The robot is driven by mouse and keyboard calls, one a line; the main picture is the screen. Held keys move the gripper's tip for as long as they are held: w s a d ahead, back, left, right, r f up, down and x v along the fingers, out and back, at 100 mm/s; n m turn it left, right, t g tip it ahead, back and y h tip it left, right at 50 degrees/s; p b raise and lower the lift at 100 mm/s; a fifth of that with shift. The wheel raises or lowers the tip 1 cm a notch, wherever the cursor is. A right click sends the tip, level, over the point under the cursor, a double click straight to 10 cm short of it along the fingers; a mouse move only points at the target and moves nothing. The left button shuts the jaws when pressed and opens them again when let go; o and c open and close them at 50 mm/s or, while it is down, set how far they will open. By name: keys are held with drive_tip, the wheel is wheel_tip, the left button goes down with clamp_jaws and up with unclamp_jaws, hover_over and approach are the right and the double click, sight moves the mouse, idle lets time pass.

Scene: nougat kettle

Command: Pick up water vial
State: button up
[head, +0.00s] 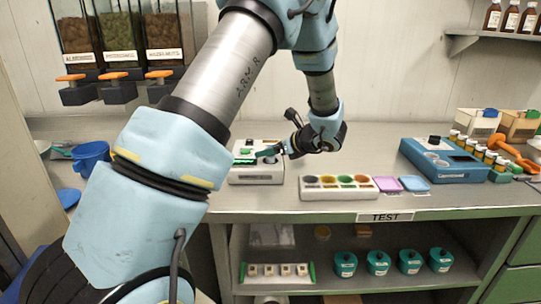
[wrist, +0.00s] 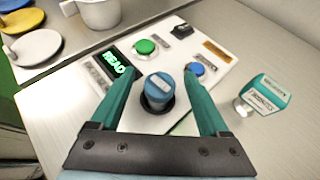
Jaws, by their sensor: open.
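In the wrist view a blue-capped cylinder (wrist: 158,88), likely a vial, stands upright in a dark round socket of a white device (wrist: 207,72). My gripper (wrist: 160,74) is open, with one teal finger on each side of the cylinder and gaps between. In the head view my gripper (head: 270,152) is at the white device (head: 258,174).
The device has a lit display (wrist: 115,62), a green button (wrist: 145,47) and a blue button (wrist: 195,69). A tray with coloured wells (head: 338,187) and a blue rack (head: 445,160) stand to the right. Blue cups (head: 90,155) stand left. Bare counter (head: 260,205) lies in front.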

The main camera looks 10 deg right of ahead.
drive_tip(key=shift+c, duration=0.3)
clamp_jaws()
idle(0.4)
